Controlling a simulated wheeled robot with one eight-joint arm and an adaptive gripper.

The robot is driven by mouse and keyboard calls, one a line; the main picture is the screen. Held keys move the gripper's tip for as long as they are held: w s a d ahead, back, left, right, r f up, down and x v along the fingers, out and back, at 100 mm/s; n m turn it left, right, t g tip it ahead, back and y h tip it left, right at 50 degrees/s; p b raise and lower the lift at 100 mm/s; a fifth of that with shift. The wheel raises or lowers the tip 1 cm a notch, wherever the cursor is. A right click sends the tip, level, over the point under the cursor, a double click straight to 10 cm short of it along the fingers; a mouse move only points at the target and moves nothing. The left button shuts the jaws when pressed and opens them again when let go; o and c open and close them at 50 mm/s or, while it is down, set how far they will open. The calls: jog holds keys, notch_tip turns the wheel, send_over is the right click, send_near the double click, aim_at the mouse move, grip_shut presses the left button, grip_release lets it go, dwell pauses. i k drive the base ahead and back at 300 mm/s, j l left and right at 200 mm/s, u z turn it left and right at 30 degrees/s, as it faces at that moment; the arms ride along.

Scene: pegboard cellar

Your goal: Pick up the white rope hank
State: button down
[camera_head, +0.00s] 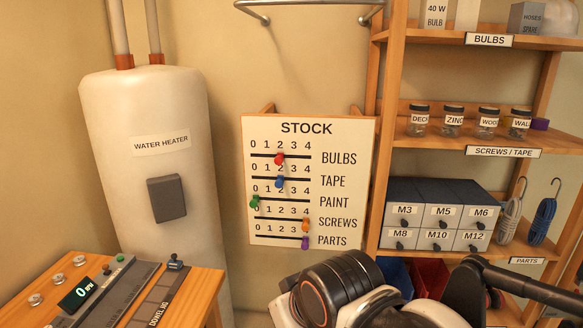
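The white rope hank (510,220) hangs from a dark hook under the shelf at the right, just right of the labelled drawers. It is a narrow looped bundle hanging upright. A blue rope hank (542,222) hangs from its own hook to the right of it, a small gap apart. Parts of my arm, white and black, fill the bottom middle and bottom right, in front of and below the hanks. I cannot make out my gripper's fingertips, nor anything held.
A wooden shelf (395,70) with jars (453,114) and a drawer cabinet (440,210) stands at the right. Blue and red bins sit low behind my arm. A stock board (308,240) is in the middle, a water heater (150,110) and a wooden bench (200,290) at the left.

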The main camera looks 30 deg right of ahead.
aim_at(514, 209)
jog(key=z, duration=2.3)
jog(key=i+l+u, duration=0.1)
jog(key=l, duration=0.3)
jog(key=i+l+u, duration=0.1)
jog(key=i+l, duration=0.15)
jog(key=l, duration=0.15)
jog(key=i+l+u, duration=0.1)
jog(key=l, duration=0.3)
jog(key=i+l+u, duration=0.1)
jog(key=l, duration=0.35)
jog(key=i+l+u, duration=0.1)
jog(key=l, duration=0.35)
jog(key=i+l, duration=0.2)
jog(key=l, duration=0.25)
jog(key=j+u, duration=0.05)
